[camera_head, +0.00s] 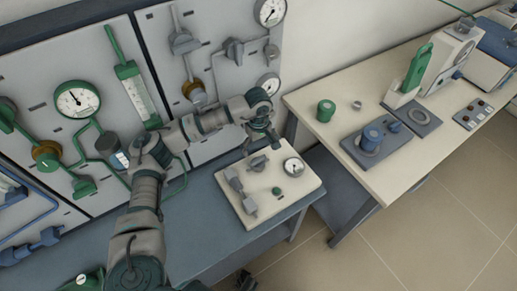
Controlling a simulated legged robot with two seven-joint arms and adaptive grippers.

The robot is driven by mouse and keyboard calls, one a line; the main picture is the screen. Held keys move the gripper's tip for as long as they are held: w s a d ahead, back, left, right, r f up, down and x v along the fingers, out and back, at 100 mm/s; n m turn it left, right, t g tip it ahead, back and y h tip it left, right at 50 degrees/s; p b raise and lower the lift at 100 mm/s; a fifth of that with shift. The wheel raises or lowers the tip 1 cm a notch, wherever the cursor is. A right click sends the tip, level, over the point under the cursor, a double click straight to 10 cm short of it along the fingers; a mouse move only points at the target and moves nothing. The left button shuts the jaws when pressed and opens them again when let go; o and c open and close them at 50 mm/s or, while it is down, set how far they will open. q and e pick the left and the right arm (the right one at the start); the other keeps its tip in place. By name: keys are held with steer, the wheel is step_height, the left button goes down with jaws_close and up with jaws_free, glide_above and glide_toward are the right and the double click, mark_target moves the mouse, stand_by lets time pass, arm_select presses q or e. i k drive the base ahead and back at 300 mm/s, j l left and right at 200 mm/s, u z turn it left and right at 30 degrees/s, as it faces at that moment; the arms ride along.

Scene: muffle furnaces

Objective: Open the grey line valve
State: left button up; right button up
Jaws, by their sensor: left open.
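The grey lines run on the right wall panel (160,55). They carry a grey valve (184,42) at upper left and another grey fitting (235,50) to its right. A small white board (290,197) on the blue-grey bench also has a grey handle (258,163); I cannot tell which is the named valve. My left gripper (262,143) is open and empty, pointing down just above and behind that handle; contact is not clear. A dark piece at the bottom edge looks like my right gripper (245,281), its jaws unclear.
The board also bears a gauge (293,167), a green knob (277,191) and grey fittings. Left are green lines with a gauge (76,99). The cream table (330,97) at right holds a green cylinder (326,110) and a grey tray (352,148) with a blue part. Tiled floor is clear at lower right.

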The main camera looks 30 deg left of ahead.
mark_target(183, 44)
steer(key=k+l, duration=0.65)
steer(key=k, duration=0.25)
